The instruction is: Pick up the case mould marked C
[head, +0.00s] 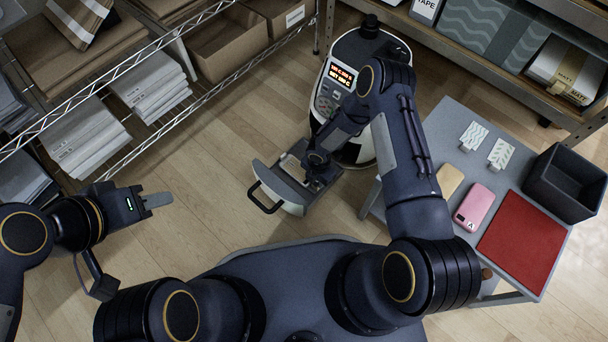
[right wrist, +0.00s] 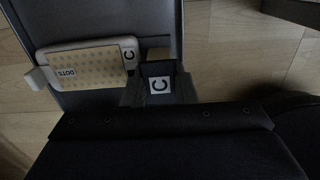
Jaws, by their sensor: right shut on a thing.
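In the head view my right gripper (head: 318,165) is over the pulled-out tray (head: 295,207) of the press (head: 346,85); my wrist hides most of the mould there. My left gripper (head: 158,200) is far from it, over the floor; its finger gap is unclear.
A grey table (head: 455,120) at the right holds two patterned cards (head: 473,136), a tan case (head: 449,180), a pink case marked A (head: 474,206), a red mat (head: 522,250) and a dark bin (head: 566,184). Shelves stand left and behind. Floor between is clear.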

